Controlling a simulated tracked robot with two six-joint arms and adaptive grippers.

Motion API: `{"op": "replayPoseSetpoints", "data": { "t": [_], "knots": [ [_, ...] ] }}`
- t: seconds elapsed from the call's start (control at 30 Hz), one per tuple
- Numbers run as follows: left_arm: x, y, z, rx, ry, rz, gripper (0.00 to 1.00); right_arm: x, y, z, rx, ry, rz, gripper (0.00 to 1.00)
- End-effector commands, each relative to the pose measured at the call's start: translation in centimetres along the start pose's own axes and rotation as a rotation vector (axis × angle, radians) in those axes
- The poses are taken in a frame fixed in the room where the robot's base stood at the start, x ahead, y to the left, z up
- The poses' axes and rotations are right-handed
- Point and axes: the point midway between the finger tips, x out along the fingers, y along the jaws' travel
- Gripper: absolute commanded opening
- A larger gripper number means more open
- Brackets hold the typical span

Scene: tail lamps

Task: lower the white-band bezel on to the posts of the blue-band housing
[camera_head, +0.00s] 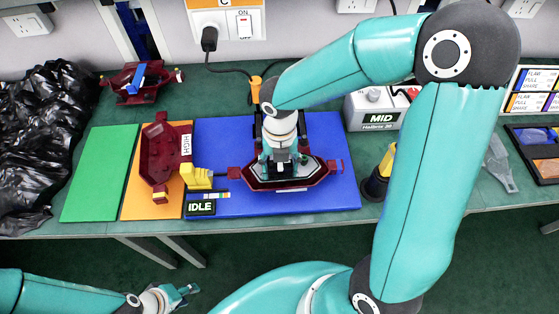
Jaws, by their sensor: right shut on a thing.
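My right gripper (281,163) points down over the blue mat (222,142) and is shut on a dark red bezel (318,178) with a short white band near its front edge. The gripper covers the bezel's middle, and I cannot tell whether anything lies under it or how high it is above the mat. A dark red lamp part (128,84) with a blue band across it, which looks like the blue-band housing, lies at the back left of the bench. My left gripper (186,294) is at the lower left, in front of the bench; it looks open and empty.
Another dark red lamp part (156,158) lies on the orange mat (139,203), with a "HIGH" label. The green mat (98,175) is bare. A black bag (40,140) fills the left end. A yellow object (196,177), an IDLE display (201,208) and a grey box (372,112) flank the blue mat.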

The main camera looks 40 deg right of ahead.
Motion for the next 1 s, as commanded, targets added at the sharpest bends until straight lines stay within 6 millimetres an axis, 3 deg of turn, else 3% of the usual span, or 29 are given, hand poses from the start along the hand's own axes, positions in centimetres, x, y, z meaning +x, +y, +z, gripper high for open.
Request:
{"op": "replayPoseSetpoints", "data": {
  "t": [0.37,1.0],
  "knots": [
    [-0.3,0.1,0.0,0.0,0.0,0.0,0.4,0.0,0.0,0.0,0.0,0.0,0.0,0.25],
    [1.0,-0.4,0.0,0.0,0.0,0.0,0.4,2.1,0.0,0.0,0.0,0.0,0.0,0.25]
  ]
}}
